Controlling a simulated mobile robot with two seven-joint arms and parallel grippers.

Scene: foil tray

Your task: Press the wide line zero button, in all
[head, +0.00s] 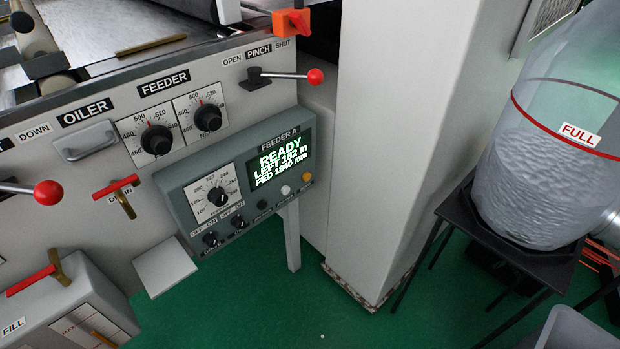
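The grey FEEDER A control box (238,178) is mounted on the front of the machine. Its lit screen (281,160) shows READY, a LEFT line that looks like 152 m, and a FED line in mm with blurred digits. Below the screen is a row of three small buttons: black (262,205), white (285,190) and orange (307,177). Their labels are too small to read, so I cannot tell which is the zero button. The box also has a dial (218,196) and two OFF/ON switches (211,239). Neither of my grippers is in view.
Two FEEDER knobs (157,139) sit above the box. The red-balled PINCH lever (315,76) and another red-balled lever (47,192) stick out. A pale tall panel (395,130) stands right of the box. A clear FULL-marked container (550,150) is further right. Green floor is open below.

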